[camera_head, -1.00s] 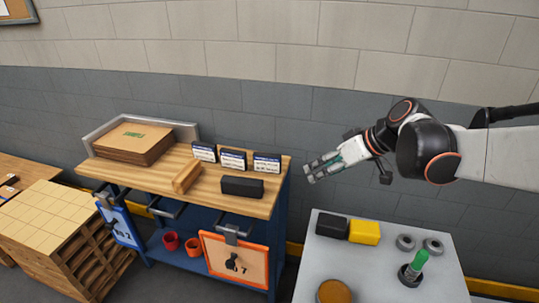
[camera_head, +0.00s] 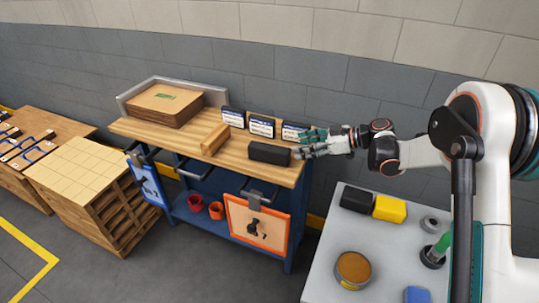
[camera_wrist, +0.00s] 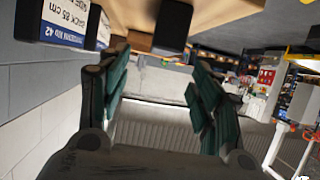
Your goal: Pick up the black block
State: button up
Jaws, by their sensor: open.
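A black block (camera_head: 269,153) lies on the wooden top of the workbench (camera_head: 240,158), near its right end. In the wrist view the black block (camera_wrist: 173,26) shows at the top centre, beyond the fingertips and off to one side of the gap. My gripper (camera_head: 297,145) is just right of this block, at about bench-top height, with its fingers pointing left towards it. In the wrist view my gripper (camera_wrist: 158,75) is open, with nothing between its green-padded fingers. A second black block (camera_head: 356,198) lies on the grey table, beside a yellow block (camera_head: 390,208).
Labelled cards (camera_head: 262,126) stand behind the block, close to my fingers. A wooden block (camera_head: 215,139) lies to its left, and a tray of cardboard (camera_head: 163,104) is farther left. The grey table (camera_head: 330,240) also holds rings and a green-handled tool (camera_head: 441,245).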

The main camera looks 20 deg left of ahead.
aim_at(269, 150)
jog(key=b+x, duration=0.1)
jog(key=x, duration=0.6)
jog(key=shift+a+f+b, duration=0.2)
jog(key=shift+a+b, duration=0.05)
jog(key=shift+b, duration=0.1)
jog(key=shift+s+b+x, duration=0.15)
jog(key=shift+b+x, duration=0.45)
jog(key=shift+x, duration=0.7)
jog(key=shift+s+b+x, duration=0.1)
jog(key=shift+b+x, duration=0.45)
jog(key=shift+x, duration=0.8)
jog(key=shift+d, duration=0.1)
jog(key=shift+c, duration=0.3)
grip_shut()
